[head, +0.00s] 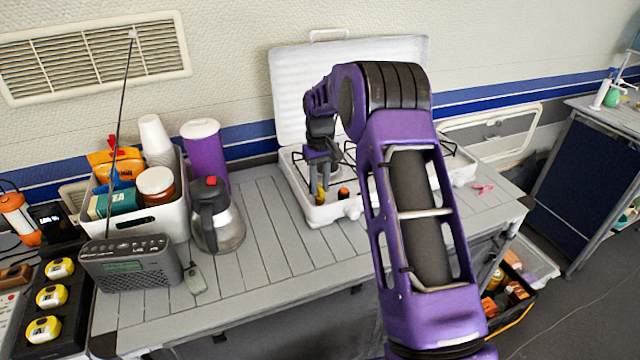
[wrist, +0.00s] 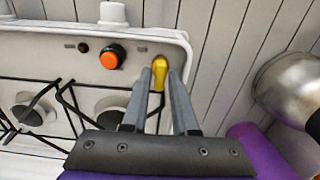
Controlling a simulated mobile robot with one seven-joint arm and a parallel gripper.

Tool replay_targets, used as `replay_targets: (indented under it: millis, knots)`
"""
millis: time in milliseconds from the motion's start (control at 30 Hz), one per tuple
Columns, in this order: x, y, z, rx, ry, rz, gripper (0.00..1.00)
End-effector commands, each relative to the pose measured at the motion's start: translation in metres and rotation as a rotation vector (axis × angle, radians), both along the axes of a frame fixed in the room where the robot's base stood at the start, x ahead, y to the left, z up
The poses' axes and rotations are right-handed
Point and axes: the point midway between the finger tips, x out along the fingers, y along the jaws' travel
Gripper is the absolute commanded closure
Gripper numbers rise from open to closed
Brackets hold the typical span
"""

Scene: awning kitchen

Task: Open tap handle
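The yellow tap handle (wrist: 160,72) is at the corner of the white gas stove (wrist: 60,60), beside an orange knob (wrist: 112,56). In the head view the yellow handle (head: 320,194) shows at the front left of the stove (head: 345,208). My gripper (wrist: 160,80) points at the handle. Its two fingers are apart, with the tips on either side of the handle's lower end. Whether a finger touches the handle I cannot tell. In the head view my gripper (head: 321,172) hangs over the stove's front left, and my arm hides part of the stove.
A steel kettle (head: 215,218) and a purple canister (head: 205,155) stand left of the stove. A white bin (head: 150,222) of packets and a grey radio (head: 130,265) are further left. The slatted table (head: 270,260) is clear in front. The stove's white lid (head: 290,100) stands raised behind.

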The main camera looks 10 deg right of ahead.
Motion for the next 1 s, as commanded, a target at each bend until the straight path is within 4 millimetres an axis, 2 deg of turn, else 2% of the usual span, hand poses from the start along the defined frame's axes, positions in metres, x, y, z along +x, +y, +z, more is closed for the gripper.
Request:
replay_targets:
  millis: [33, 100, 467, 567, 667, 1000]
  knots:
    - [0.0, 0.0, 0.0, 0.0, 0.0, 0.0, 0.62]
    - [0.0, 0.0, 0.0, 0.0, 0.0, -0.001, 0.54]
    - [0.0, 0.0, 0.006, 0.0, -0.002, -0.002, 0.54]
    - [0.001, 0.0, 0.019, 0.001, -0.003, -0.002, 0.54]
    - [0.001, 0.0, 0.04, 0.0, -0.005, -0.002, 0.54]
    - [0.001, 0.0, 0.123, 0.0, -0.004, -0.001, 0.54]
